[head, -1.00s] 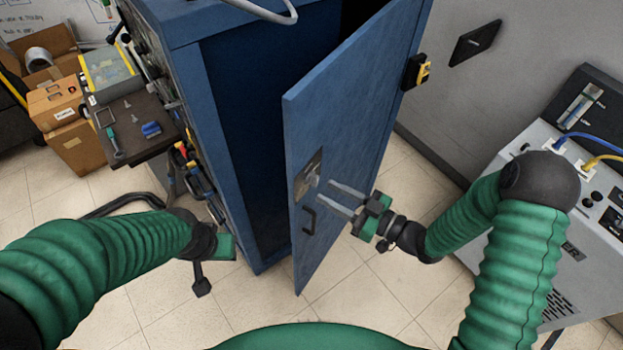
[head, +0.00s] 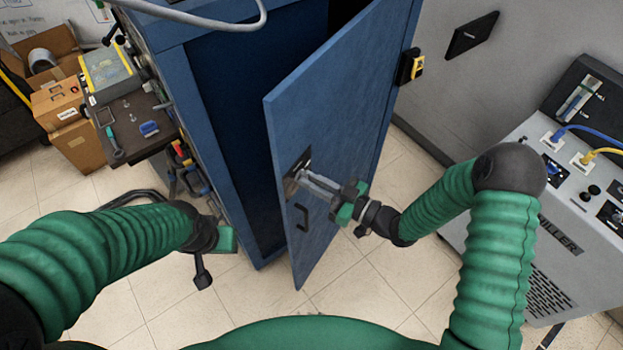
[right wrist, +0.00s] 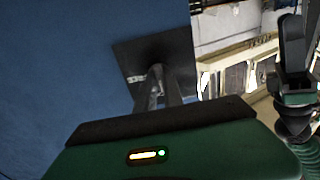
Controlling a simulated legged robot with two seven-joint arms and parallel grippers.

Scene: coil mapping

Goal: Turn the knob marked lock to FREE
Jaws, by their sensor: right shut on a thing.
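The blue cabinet door (head: 330,130) stands ajar. A dark lock plate (head: 292,186) is on its face, above a black pull handle (head: 302,217). My right gripper (head: 306,179) reaches the plate from the right and is shut on the small knob there, which its fingers mostly hide. In the right wrist view the fingers (right wrist: 158,88) meet in front of the dark plate (right wrist: 128,58). The lock marking and the knob's pointing direction cannot be read. My left gripper (head: 226,240) hangs low left of the door; its fingers are not clear.
A small table (head: 125,130) with tools stands at the left beside cardboard boxes (head: 62,105). A grey machine (head: 555,225) with blue and yellow cables is at the right. The tiled floor (head: 375,290) in front of the door is clear.

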